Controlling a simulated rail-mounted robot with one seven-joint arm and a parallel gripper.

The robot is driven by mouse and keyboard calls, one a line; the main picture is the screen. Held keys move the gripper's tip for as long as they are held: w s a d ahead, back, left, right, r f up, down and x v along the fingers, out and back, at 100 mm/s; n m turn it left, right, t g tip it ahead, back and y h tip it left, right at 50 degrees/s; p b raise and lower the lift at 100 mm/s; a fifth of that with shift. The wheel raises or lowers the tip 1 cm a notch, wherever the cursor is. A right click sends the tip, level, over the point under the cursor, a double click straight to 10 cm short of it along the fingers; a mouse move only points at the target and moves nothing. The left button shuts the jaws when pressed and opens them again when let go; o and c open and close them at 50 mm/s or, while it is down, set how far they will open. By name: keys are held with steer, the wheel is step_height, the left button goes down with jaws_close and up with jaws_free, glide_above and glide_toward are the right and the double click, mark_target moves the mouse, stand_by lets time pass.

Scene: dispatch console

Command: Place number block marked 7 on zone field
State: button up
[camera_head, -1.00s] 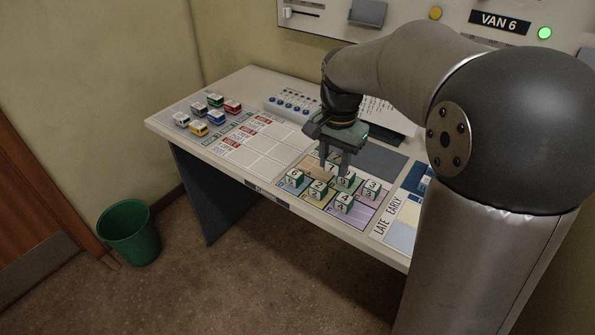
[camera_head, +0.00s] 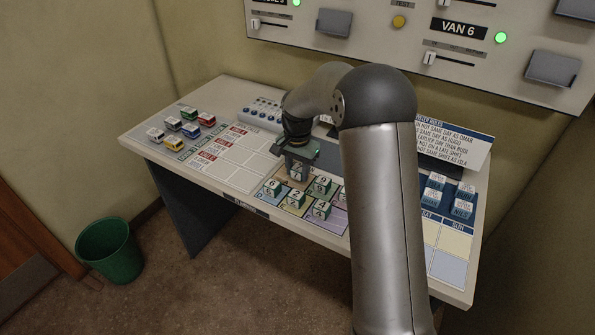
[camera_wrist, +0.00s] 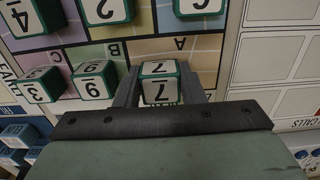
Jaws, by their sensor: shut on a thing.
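The number block marked 7 (camera_wrist: 157,88) is white-faced with green edges and sits between the fingers of my gripper (camera_wrist: 160,92) in the wrist view. In the head view my gripper (camera_head: 297,171) is over the back left part of the coloured zone field (camera_head: 338,222), and the block shows between its fingers. In the wrist view the field's panels lettered A and B (camera_wrist: 118,52) lie just beyond the block. I cannot tell whether the block touches the surface. My arm hides the field's right part in the head view.
Other number blocks stand on the field close by: a 9 (camera_wrist: 92,80), a 3 (camera_wrist: 40,85), a 2 (camera_wrist: 105,8) and a 4 (camera_wrist: 25,15). Toy vans (camera_head: 183,124) stand at the desk's left end. A ruled white grid (camera_head: 240,160) left of the field is clear.

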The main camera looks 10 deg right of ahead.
steer(key=shift+f, duration=0.55)
steer(key=shift+f, duration=0.15)
steer(key=o, duration=1)
steer(key=shift+c, duration=0.2)
